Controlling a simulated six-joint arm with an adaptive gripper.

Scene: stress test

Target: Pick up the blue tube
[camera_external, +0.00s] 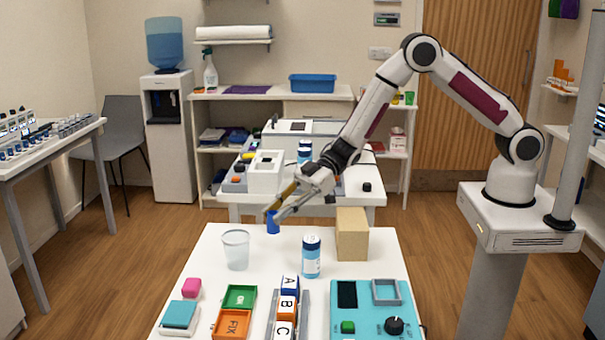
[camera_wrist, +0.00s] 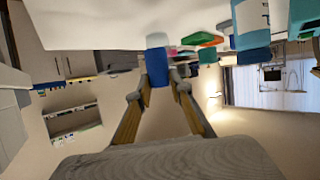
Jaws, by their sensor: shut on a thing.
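The blue tube (camera_external: 273,222) is between the fingertips of my gripper (camera_external: 275,212), near the far left edge of the white table. In the wrist view the blue tube (camera_wrist: 157,68) sits between the two fingertips of my gripper (camera_wrist: 158,80), with its pale top end against the white surface in the picture. My gripper is shut on the tube. I cannot tell for sure whether the tube is clear of the table.
A clear cup (camera_external: 236,250), a blue-capped bottle (camera_external: 311,258) and a cardboard box (camera_external: 352,234) stand close by on the white table (camera_external: 213,240). Lettered blocks (camera_external: 287,306), coloured trays (camera_external: 236,310) and a teal device (camera_external: 372,310) lie nearer the camera.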

